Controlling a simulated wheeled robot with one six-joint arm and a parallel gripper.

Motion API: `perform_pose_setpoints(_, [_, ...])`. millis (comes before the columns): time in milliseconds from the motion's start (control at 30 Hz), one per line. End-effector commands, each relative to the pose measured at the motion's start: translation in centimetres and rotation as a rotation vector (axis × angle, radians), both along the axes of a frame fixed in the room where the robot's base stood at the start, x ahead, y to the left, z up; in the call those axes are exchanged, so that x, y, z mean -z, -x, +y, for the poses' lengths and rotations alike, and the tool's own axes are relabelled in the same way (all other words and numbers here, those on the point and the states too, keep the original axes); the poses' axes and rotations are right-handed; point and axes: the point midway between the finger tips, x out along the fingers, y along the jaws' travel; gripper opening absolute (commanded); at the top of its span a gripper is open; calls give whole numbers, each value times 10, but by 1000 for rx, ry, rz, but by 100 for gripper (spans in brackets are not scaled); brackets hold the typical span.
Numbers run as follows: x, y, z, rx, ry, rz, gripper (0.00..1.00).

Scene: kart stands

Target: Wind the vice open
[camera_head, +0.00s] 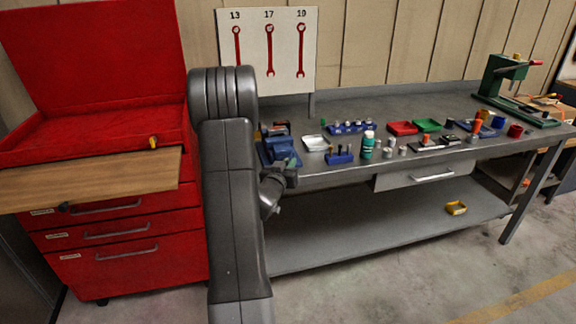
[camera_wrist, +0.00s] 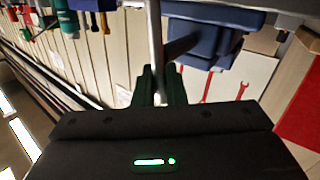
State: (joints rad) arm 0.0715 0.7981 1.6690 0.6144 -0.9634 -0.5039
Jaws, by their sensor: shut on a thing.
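The blue vice (camera_head: 279,151) is at the left end of the grey workbench, partly hidden by my arm. In the wrist view its blue body (camera_wrist: 205,35) is close, and a dark screw (camera_wrist: 181,46) runs from it to a pale metal handle bar (camera_wrist: 154,30). My gripper (camera_wrist: 160,88) has its green fingers shut on the end of this bar. In the head view my wrist is just in front of the vice, below the bench top's edge, and the fingertips are hard to make out. The jaw gap cannot be judged.
The bench top (camera_head: 340,174) holds a green bottle (camera_head: 367,145), red and green trays and small parts right of the vice. A green press (camera_head: 500,78) stands at the far right. A red tool cabinet (camera_head: 125,225) with a wooden board stands left. A yellow bin (camera_head: 456,208) sits on the lower shelf.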

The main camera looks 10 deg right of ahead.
Motion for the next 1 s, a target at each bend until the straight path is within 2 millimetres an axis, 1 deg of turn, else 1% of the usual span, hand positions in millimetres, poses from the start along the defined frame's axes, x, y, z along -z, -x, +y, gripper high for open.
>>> perform_pose_setpoints(267, [-1,0,-5,0,-179,4,0])
perform_pose_setpoints(667, [1,0,-15,2,-557,17,0])
perform_pose_setpoints(1000, [10,-1,-23,0,-878,25,0])
